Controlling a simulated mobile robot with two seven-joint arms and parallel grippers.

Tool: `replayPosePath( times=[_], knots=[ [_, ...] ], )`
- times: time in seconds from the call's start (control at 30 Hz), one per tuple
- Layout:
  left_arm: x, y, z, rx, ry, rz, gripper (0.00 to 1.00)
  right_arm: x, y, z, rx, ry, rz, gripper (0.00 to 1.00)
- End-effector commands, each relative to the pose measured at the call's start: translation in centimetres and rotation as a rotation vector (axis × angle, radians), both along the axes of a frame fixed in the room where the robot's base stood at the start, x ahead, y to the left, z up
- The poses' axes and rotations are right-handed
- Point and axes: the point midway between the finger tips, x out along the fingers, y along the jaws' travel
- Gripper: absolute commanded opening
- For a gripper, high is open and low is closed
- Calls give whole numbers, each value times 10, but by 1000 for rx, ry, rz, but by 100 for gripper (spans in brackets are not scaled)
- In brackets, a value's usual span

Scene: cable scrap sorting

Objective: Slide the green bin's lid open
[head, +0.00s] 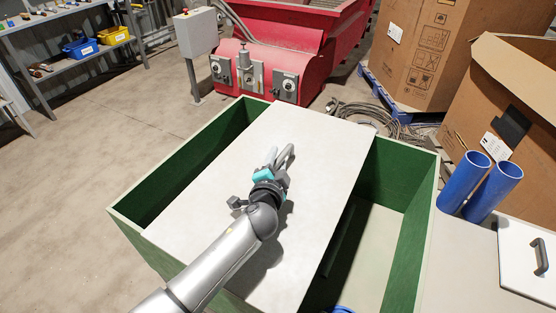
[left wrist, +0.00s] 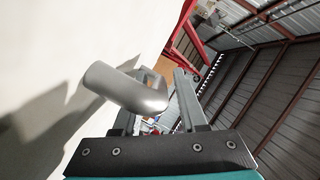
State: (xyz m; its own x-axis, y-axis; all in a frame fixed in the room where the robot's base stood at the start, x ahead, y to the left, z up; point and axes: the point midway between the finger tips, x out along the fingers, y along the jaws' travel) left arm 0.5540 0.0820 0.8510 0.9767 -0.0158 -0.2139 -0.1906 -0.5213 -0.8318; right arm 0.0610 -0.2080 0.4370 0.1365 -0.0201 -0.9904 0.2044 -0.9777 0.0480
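The green bin (head: 412,225) stands in front of me. Its flat pale lid (head: 300,130) lies across the middle, with open parts of the bin showing at left and right. My left gripper (head: 280,157) is over the middle of the lid, at a grey bar handle. In the left wrist view the rounded grey handle (left wrist: 122,88) crosses in front of one finger and ends near the other. The fingers of my left gripper (left wrist: 165,95) stand apart there; whether they clamp the handle I cannot tell. My right gripper is not in view.
Two blue tubes (head: 480,187) stand right of the bin, near a white panel with a dark handle (head: 541,256). Behind are a red machine (head: 275,60), coiled cable (head: 375,115) and cardboard boxes (head: 440,50). Floor at left is clear.

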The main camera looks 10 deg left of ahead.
Motion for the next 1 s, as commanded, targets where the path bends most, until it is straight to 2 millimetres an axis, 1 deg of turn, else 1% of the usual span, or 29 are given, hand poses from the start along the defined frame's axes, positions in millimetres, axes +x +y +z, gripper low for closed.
replayPosePath(
  times=[0.03,0.07,0.1,0.33,0.47,0.57,0.77,1.0],
  knots=[
    [0,0,0,0,0,0,48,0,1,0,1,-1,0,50],
    [0,0,0,0,-1,1,52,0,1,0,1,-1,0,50],
    [0,0,0,0,-1,0,52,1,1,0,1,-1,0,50],
    [0,0,1,-1,-1,0,52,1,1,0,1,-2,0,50],
    [-8,0,2,-2,1,0,52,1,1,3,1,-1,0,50],
    [-20,0,5,-3,1,0,52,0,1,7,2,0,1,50],
    [-54,1,13,-3,1,0,52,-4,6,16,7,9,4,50],
    [-97,2,21,-2,3,0,52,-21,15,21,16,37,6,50]
  ],
)
